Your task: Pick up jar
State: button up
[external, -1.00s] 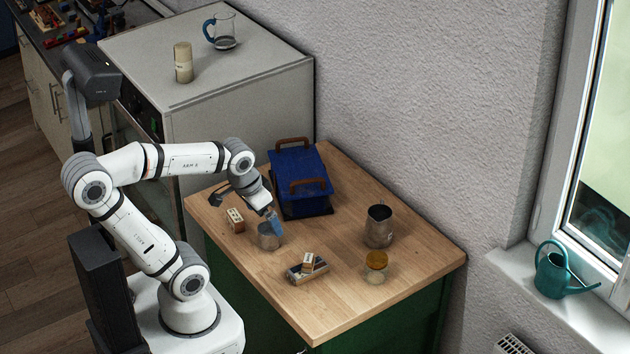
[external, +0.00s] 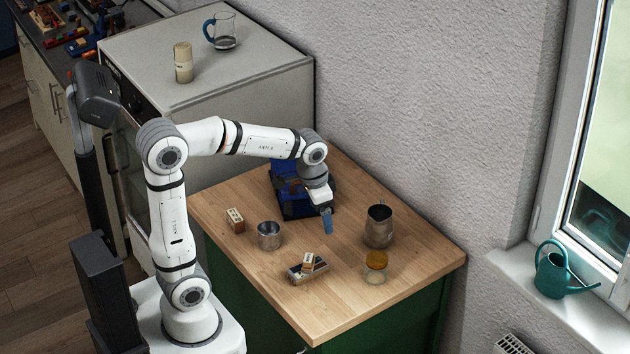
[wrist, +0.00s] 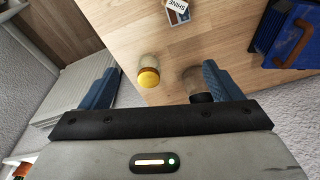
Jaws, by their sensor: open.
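The glass jar (external: 376,277) with an amber-yellow lid stands upright near the right front part of the wooden table. In the wrist view the jar's yellow lid (wrist: 149,77) shows between the two blue fingers, nearer the left one. My gripper (external: 327,222) is open and empty above the table, left of the metal pitcher and behind and left of the jar. In the wrist view the blue fingers of my gripper (wrist: 160,70) are spread wide. The jar is apart from them.
The metal pitcher (external: 379,228) stands behind the jar, partly hidden by the right finger in the wrist view.

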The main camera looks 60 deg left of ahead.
aim_at(378, 258)
jog(key=w+d+f+m+b, duration=0.1)
jog(key=w+d+f, duration=0.1)
jog(key=w+f, duration=0.2)
jog(key=w+d+f+m+g+b, duration=0.1)
jog(key=w+d+f, duration=0.2)
jog(key=w+f, duration=0.1)
jog(key=w+d+f+m+b, duration=0.1)
jog(key=w+d+f, duration=0.1)
jog(key=w+f, duration=0.2)
jog(key=shift+w+d+g, duration=0.15)
jog(key=shift+w+g, duration=0.25)
jog(key=shift+w, duration=0.25)
notch_tip(378, 258, down, 8)
jog(key=shift+d+r+p, duration=0.1)
jog(key=shift+p, duration=0.45)
jog(key=shift+c, duration=0.2)
jog(key=c, duration=1.1)
